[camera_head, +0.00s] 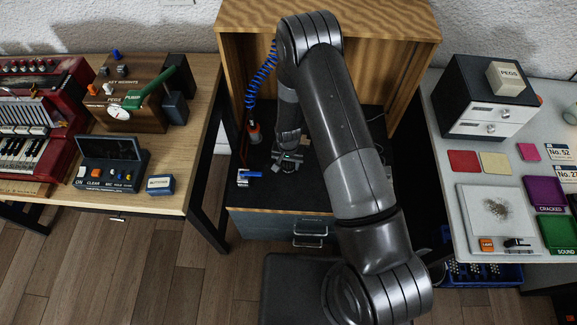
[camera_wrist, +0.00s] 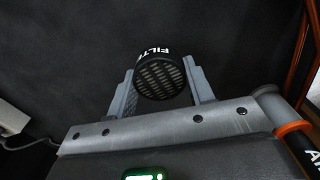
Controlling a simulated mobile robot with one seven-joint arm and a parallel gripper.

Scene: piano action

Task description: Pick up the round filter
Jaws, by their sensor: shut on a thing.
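The round filter (camera_wrist: 160,78) is a short black cylinder with a grille face and white lettering reading "FILT", partly cut off. It sits between the two grey fingers of my gripper (camera_wrist: 159,68) in the wrist view. My gripper is shut on it, with a finger on each side. In the head view my gripper (camera_head: 287,167) points down inside the wooden cabinet, low over its dark surface. The filter cannot be made out there.
The wooden cabinet (camera_head: 235,70) has side and back walls around my gripper. A blue coiled hose (camera_head: 262,75) ends at an orange-and-grey tool (camera_head: 254,133) to the left. A small blue-handled item (camera_head: 250,174) lies at the front left. Side tables stand left and right.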

